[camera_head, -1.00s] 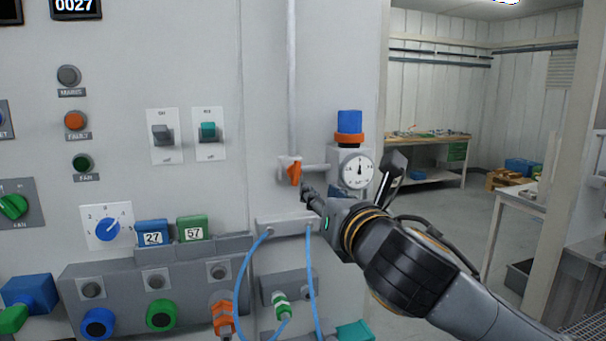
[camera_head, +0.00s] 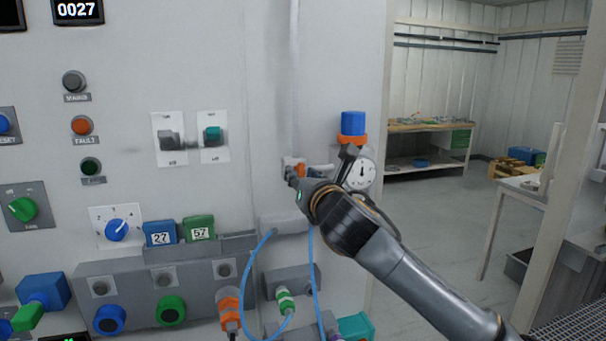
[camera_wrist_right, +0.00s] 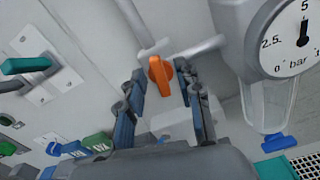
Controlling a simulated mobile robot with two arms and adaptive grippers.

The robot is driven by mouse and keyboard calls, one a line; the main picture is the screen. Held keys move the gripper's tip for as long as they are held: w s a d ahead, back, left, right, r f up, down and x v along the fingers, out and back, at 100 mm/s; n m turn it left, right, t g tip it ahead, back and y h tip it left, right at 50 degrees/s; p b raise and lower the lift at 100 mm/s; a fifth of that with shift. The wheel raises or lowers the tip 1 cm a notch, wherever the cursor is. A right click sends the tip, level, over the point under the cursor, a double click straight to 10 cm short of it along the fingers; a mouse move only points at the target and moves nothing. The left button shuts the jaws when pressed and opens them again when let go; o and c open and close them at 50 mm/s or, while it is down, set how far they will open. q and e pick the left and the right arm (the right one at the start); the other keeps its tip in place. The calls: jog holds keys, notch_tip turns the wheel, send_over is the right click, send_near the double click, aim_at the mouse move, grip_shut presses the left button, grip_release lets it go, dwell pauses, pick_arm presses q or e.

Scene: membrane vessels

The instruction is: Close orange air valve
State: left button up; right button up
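The orange air valve (camera_wrist_right: 158,75) is a small orange handle on a grey pipe on the wall panel. In the right wrist view it stands between the two fingertips of my right gripper (camera_wrist_right: 161,84), with a visible gap on both sides. The fingers are apart. In the head view, my right gripper (camera_head: 290,175) is at the valve and hides most of it; only a sliver of the orange handle (camera_head: 301,170) shows. My left gripper is not in view.
A round pressure gauge (camera_wrist_right: 297,37) with a regulator is right of the valve, close to my right gripper. A grey manifold (camera_head: 284,225) with blue hoses sits below. Switches (camera_head: 212,137) are on the panel to the left. Open floor lies to the right.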

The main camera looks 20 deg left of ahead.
jog(key=shift+c, duration=0.2)
grip_shut()
jog(key=shift+m, duration=0.4)
jog(key=m+p, duration=0.1)
jog(key=m, duration=0.1)
jog(key=shift+d+m, duration=0.1)
jog(key=shift+m, duration=0.3)
jog(key=m+p, duration=0.1)
jog(key=m, duration=0.2)
jog(key=shift+m, duration=0.4)
jog(key=shift+d+f+m, duration=0.1)
jog(key=shift+f+m, duration=0.05)
jog(key=shift+m, duration=1.95)
jog(key=shift+f+m, duration=0.1)
jog(key=shift+m, duration=2)
jog(key=shift+w, duration=0.1)
